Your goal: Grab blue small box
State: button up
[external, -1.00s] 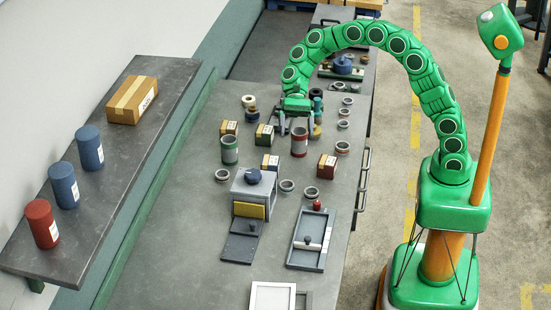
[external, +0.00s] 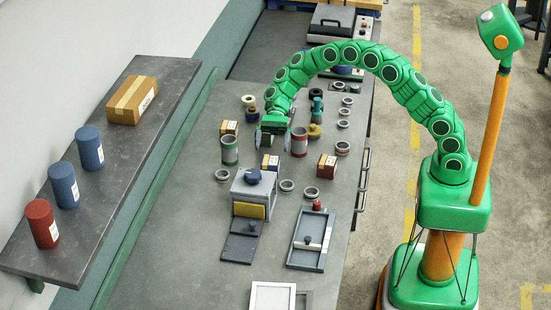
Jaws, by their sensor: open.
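A small cardboard box with a blue side and a white label (external: 270,163) stands on the grey workbench, just behind the grey machine with the blue knob. My gripper (external: 272,143) is open and points down, a little behind and above this box in the external view. Its fingers are spread to left and right with nothing seen between them. The gripper hides the spot where a small green-sided box stood in the earlier view. I cannot tell the exact height of the fingertips.
A green-banded cylinder (external: 230,150) and a red-banded cylinder (external: 299,142) stand on either side of my gripper. A red-sided small box (external: 327,166) is to the right. The grey machine (external: 253,190) stands in front, with several rings around it.

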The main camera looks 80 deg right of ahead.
aim_at(270, 168)
jog(key=f, duration=0.1)
jog(key=a+f, duration=0.1)
jog(key=f, duration=0.1)
jog(key=shift+f, duration=0.2)
jog(key=shift+x, duration=3.25)
jog(key=shift+f, duration=0.1)
jog(key=shift+c, duration=0.2)
jog(key=c, duration=1.2)
jog(key=shift+c, duration=0.2)
